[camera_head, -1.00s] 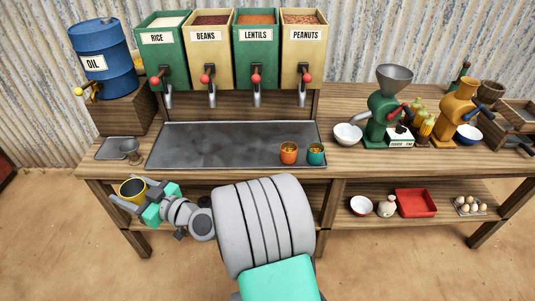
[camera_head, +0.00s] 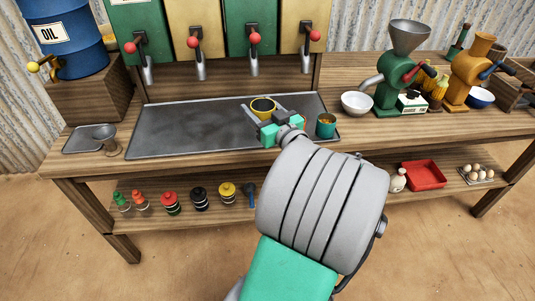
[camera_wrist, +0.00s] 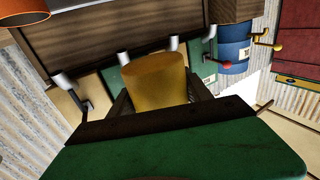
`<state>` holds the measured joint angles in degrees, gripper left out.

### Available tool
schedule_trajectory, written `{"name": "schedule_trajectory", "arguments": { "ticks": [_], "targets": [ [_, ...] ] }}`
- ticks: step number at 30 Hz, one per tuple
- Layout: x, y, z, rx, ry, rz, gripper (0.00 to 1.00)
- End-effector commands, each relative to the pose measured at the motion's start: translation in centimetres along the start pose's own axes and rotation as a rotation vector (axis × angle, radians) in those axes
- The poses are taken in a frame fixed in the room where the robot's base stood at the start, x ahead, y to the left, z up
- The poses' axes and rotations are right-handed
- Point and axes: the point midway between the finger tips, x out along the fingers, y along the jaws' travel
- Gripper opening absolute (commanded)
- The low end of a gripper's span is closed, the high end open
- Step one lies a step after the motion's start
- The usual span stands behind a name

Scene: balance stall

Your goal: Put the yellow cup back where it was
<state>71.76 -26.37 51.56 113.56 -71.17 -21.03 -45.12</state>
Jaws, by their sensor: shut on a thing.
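The yellow cup (camera_head: 263,106) is upright between the fingers of my gripper (camera_head: 264,112), over the right part of the dark metal tray (camera_head: 180,128). I cannot tell whether its base touches the tray. In the wrist view the yellow cup (camera_wrist: 158,82) fills the space between my fingers. A teal cup (camera_head: 326,127) stands at the tray's right end, just right of my gripper. An orange cup (camera_wrist: 24,10) shows at the upper left corner of the wrist view; my gripper and wrist hide it in the head view.
Dispenser spouts with red knobs (camera_head: 194,42) hang behind the tray. A white bowl (camera_head: 356,103) and green grinder (camera_head: 388,95) are at right. The tray's left part is clear.

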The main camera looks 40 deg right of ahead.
Motion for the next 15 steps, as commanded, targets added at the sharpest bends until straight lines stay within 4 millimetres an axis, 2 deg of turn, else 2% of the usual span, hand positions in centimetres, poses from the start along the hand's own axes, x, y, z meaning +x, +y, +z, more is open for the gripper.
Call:
{"name": "schedule_trajectory", "arguments": {
  "ticks": [1, 3, 6, 8, 11, 15],
  "targets": [
    [-1.4, 2.7, 1.8, -0.003, 0.000, 0.052, 0.12],
    [-3.0, 5.3, 1.9, -0.005, -0.003, 0.102, 0.12],
    [-4.7, 7.6, 1.9, -0.006, -0.007, 0.149, 0.12],
    [-5.1, 8.2, 1.9, -0.006, -0.009, 0.163, 0.12],
    [-4.3, 8.3, 2.1, -0.003, -0.011, 0.166, 0.12],
    [-0.6, 7.6, 3.7, -0.001, -0.012, 0.159, 0.12]
  ]
}}
